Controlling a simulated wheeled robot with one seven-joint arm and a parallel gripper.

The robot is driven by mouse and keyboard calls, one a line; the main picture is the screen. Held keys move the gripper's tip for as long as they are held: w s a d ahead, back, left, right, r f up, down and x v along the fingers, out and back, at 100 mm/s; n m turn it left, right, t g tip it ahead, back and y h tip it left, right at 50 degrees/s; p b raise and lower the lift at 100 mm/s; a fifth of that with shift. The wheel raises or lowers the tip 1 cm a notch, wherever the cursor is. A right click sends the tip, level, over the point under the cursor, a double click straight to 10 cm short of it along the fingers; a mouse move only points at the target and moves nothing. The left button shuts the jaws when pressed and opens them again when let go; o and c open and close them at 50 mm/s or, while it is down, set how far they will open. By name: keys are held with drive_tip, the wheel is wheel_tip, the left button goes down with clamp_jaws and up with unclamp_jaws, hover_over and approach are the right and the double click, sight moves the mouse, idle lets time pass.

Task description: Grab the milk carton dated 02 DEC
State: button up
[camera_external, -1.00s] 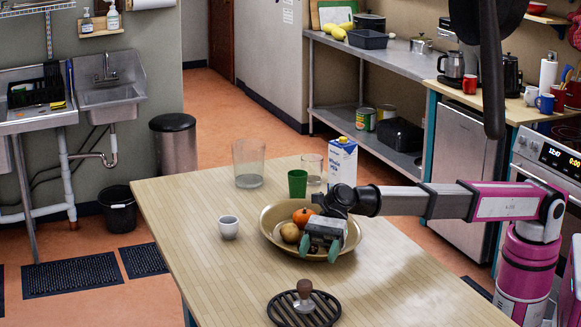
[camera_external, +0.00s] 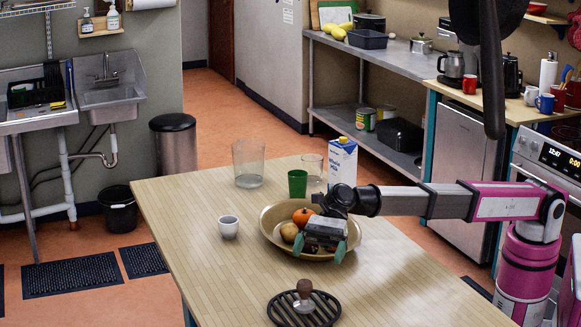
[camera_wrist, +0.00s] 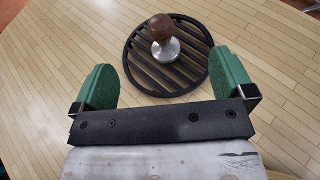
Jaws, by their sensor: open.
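A white and blue milk carton (camera_external: 342,163) stands upright on the wooden table behind the brass bowl. Its date is too small to read. My gripper (camera_external: 319,253) is over the front part of the bowl, in front of the carton and apart from it. The arm hides the carton's lower right part. In the wrist view my gripper (camera_wrist: 167,82) has its green fingers wide apart with nothing between them. The carton is not in the wrist view.
The brass bowl (camera_external: 270,232) holds an orange (camera_external: 302,216) and other produce. A green cup (camera_external: 297,183) and two clear glasses stand left of the carton. A white cup (camera_external: 228,227) stands further left. A tamper (camera_wrist: 163,40) rests on a black round grate (camera_wrist: 137,74).

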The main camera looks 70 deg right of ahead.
wheel_tip(320, 180, up, 23)
drive_tip(key=w+d+n+t+h, duration=0.3)
drive_tip(key=d+n, duration=0.5)
drive_tip(key=d, duration=0.8)
drive_tip(key=w+d+n+h, duration=0.1)
drive_tip(key=w+d+n, duration=0.55)
drive_tip(key=d, duration=0.85)
drive_tip(key=s+d+n+t+h, duration=0.15)
drive_tip(key=d+n, duration=0.45)
drive_tip(key=d, duration=0.6)
drive_tip(key=s+d+n+h, duration=0.25)
drive_tip(key=d+n, duration=0.45)
drive_tip(key=d, duration=0.5)
approach(340, 145)
drive_tip(key=shift+m+h, duration=0.25)
drive_tip(key=shift+h, duration=0.15)
drive_tip(key=f, duration=0.2)
drive_tip(key=w+f, duration=0.1)
drive_tip(key=f, duration=0.1)
drive_tip(key=shift+w+a, duration=0.15)
drive_tip(key=shift+w+x, duration=0.15)
drive_tip(key=shift+x, duration=1.4)
drive_tip(key=shift+w+x, duration=0.2)
drive_tip(key=shift+x, duration=1.35)
drive_tip(key=shift+r, duration=0.15)
drive_tip(key=c, duration=1.3)
